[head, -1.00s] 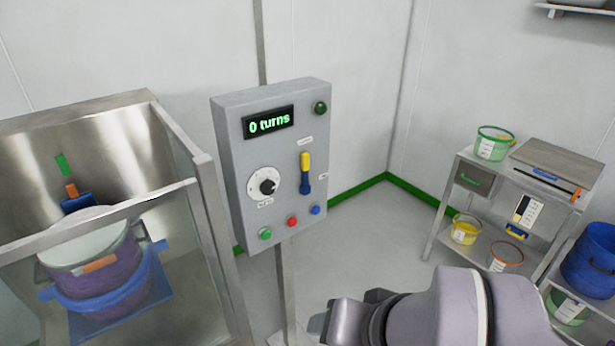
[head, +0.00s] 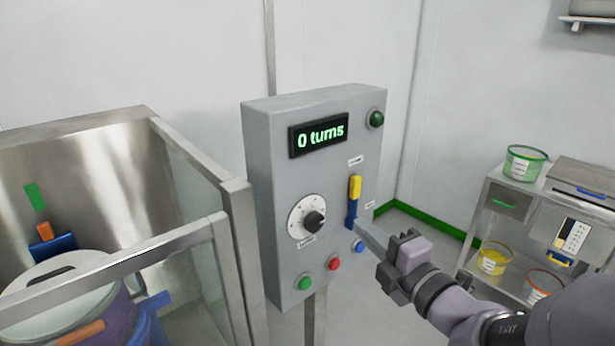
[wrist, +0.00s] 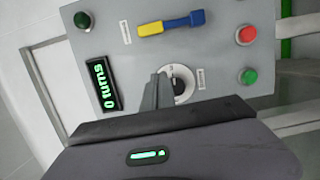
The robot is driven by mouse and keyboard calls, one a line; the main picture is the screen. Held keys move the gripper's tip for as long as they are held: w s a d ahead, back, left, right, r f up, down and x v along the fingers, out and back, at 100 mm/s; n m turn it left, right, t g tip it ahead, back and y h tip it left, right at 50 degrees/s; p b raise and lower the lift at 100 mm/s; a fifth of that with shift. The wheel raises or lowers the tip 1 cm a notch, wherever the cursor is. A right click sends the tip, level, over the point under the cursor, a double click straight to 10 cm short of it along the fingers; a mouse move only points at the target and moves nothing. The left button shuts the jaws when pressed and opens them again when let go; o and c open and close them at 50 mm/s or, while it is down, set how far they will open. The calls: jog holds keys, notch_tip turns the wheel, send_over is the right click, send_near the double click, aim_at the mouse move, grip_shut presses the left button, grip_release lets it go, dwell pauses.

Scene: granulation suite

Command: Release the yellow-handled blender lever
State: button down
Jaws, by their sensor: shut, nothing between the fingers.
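The yellow-handled lever (head: 354,190) is on the front of a grey control box (head: 264,190). Its yellow handle points up and its blue base is below. In the wrist view the lever (wrist: 152,29) lies sideways near the top, yellow end to the left. My gripper (head: 364,232) is in front of the box, its fingertips close to the lever's lower blue end in the head view. Whether they touch the panel cannot be told. The gripper is shut and empty. In the wrist view its fingers (wrist: 158,92) overlap the area by the dial.
A steel and glass enclosure (head: 236,250) stands left. A cart (head: 488,190) with tubs stands right.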

aim_at(344, 189)
jog(key=shift+s+d+r, duration=0.1)
jog(key=shift+d, duration=0.2)
jog(key=p+x, duration=0.7)
jog(key=x, duration=0.3)
jog(key=shift+a, duration=0.1)
jog(key=w+d, duration=0.2)
jog(key=d, duration=0.1)
jog(key=shift+w+d+b, duration=0.2)
jog(key=shift+w+b, duration=0.05)
jog(key=shift+b, duration=0.15)
jog(key=shift+m, duration=0.3)
